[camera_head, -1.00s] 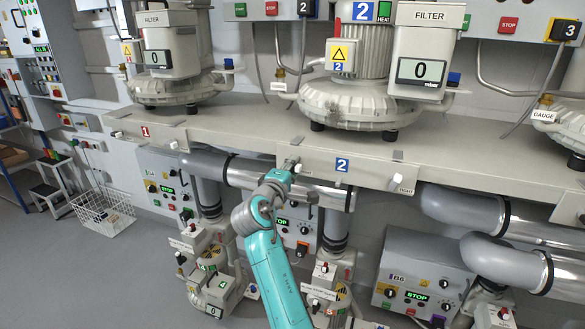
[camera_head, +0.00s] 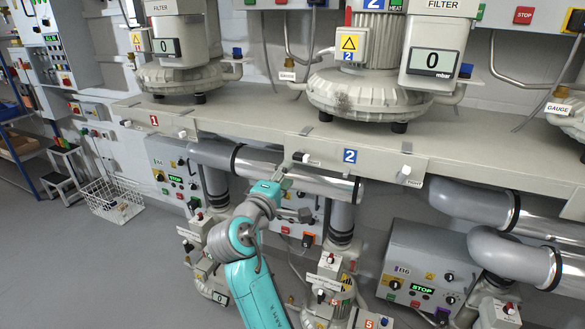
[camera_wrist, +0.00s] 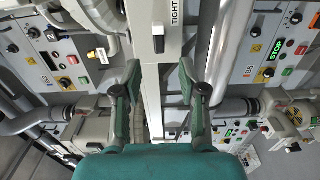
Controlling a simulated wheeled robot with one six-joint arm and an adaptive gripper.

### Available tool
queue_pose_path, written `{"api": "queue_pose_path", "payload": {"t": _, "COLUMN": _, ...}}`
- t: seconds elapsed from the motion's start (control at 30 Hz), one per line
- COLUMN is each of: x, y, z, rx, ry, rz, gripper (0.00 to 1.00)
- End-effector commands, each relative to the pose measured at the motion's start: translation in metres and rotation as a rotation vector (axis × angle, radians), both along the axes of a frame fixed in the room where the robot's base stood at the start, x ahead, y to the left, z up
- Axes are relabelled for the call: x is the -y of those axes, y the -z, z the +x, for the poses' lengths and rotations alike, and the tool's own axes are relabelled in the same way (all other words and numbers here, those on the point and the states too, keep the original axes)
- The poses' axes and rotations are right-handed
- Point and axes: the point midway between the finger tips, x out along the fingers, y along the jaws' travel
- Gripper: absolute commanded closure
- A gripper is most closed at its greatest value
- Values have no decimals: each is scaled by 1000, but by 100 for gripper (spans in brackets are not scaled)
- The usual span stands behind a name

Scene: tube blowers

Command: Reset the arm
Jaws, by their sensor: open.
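My teal arm (camera_head: 250,275) reaches up from the lower middle of the head view. My gripper (camera_head: 296,187) is in front of the bench edge, below and near a white-tipped clamp knob (camera_head: 303,157) left of the blue "2" label (camera_head: 349,156). In the wrist view my gripper (camera_wrist: 160,85) is open, its two dark green fingers spread apart with nothing held between them. A white lever with a black end (camera_wrist: 158,40) and a "TIGHT" label (camera_wrist: 175,13) lie beyond the fingertips. Whether anything touches the gripper cannot be told from the head view.
Blower 2 (camera_head: 365,92) and blower 1 (camera_head: 180,75) stand on the bench. Silver pipes (camera_head: 300,180) run beneath it, close to my arm. Control box B6 (camera_head: 430,270) is at lower right. A wire basket (camera_head: 112,200) stands on the left floor, with clear grey floor in front.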

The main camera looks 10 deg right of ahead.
Motion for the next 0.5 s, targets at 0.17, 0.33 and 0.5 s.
{"api": "queue_pose_path", "payload": {"t": 0.17, "x": -9, "y": 0, "z": -12, "rx": 0, "ry": 0, "rz": 0, "gripper": 58}}
{"api": "queue_pose_path", "payload": {"t": 0.33, "x": -10, "y": 0, "z": -14, "rx": 0, "ry": 1, "rz": 0, "gripper": 58}}
{"api": "queue_pose_path", "payload": {"t": 0.5, "x": -10, "y": 0, "z": -14, "rx": 0, "ry": 1, "rz": 0, "gripper": 58}}
